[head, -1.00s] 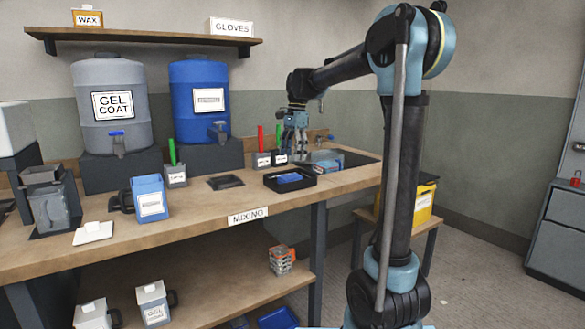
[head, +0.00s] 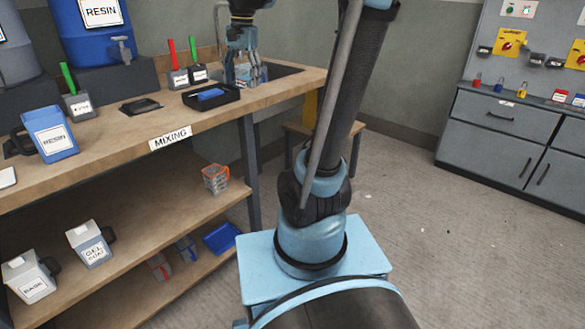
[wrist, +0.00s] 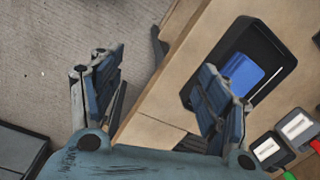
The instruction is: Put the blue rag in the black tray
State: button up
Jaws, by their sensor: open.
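The black tray (head: 220,103) lies on the wooden bench near its right end. A flat blue piece, which looks like the blue rag (head: 210,95), lies inside it. My gripper (head: 243,80) is above the bench, just right of and behind the tray in the head view. In the wrist view my gripper (wrist: 160,95) has its fingers spread with nothing between them. The tray (wrist: 268,42) and the rag (wrist: 243,72) show there beyond the right finger, which hides part of the tray.
A blue resin jug (head: 50,133) stands left.

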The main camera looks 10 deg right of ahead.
jog(key=s+d+f+n+t, duration=0.1)
jog(key=s+d+f+n, duration=0.2)
jog(key=s+f, duration=0.8)
jog(key=s+d+f+n+t+h, duration=0.1)
jog(key=s+d+f+n, duration=0.3)
jog(key=s+d+f, duration=0.4)
jog(key=s+f, duration=0.3)
jog(key=shift+d+f+n, duration=0.25)
jog(key=shift+n, duration=0.05)
